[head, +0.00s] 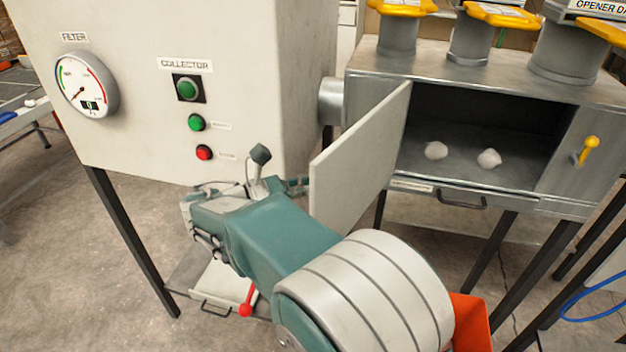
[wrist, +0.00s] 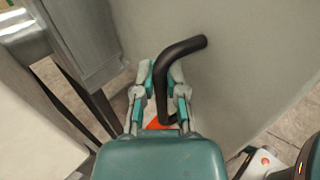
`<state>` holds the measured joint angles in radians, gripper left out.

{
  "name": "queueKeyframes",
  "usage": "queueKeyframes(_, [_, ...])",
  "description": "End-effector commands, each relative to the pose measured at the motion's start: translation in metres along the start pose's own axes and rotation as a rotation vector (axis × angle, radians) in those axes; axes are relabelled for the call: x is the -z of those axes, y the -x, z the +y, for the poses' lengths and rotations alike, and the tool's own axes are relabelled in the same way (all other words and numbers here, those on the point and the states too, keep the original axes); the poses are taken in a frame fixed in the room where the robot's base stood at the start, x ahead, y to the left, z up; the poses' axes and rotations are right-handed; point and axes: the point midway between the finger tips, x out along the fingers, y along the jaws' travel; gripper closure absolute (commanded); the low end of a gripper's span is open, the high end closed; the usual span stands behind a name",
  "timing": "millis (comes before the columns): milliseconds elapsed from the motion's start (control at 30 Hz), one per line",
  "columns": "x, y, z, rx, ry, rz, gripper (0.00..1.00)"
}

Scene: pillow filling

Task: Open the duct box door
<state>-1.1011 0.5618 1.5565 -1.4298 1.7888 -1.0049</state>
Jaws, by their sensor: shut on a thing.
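The duct box (head: 478,75) is a grey metal box at the right of the head view. Its door (head: 352,165) stands wide open, swung out to the left, and the dark inside shows. In the wrist view, a black bent handle (wrist: 182,49) stands out from the pale door panel (wrist: 245,65). My gripper (wrist: 165,82) is shut on this handle, with a finger on either side.
A white cabinet (head: 240,60) with a gauge and buttons stands close on the left of the door. A yellow lever (head: 587,150) is on the box's right front. An orange bin (head: 470,322) stands low behind my arm. Bare floor (head: 85,260) shows at the left.

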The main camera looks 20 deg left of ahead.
Motion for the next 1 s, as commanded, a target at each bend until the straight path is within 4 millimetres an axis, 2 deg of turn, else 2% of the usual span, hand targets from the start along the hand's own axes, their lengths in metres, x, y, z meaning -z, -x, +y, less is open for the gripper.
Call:
queueKeyframes(533, [0.0000, 0.0021, 0.0026, 0.008, 0.000, -0.003, 1.00])
queueKeyframes(567, [0.0001, 0.0022, 0.0027, 0.008, 0.000, -0.003, 0.76])
queueKeyframes(600, [0.0002, 0.0024, 0.0030, 0.009, 0.000, -0.003, 0.58])
queueKeyframes(633, [0.0003, 0.0026, 0.0031, 0.009, 0.001, -0.003, 0.49])
queueKeyframes(1000, [0.0008, 0.0049, 0.0040, 0.007, 0.001, -0.004, 0.49])
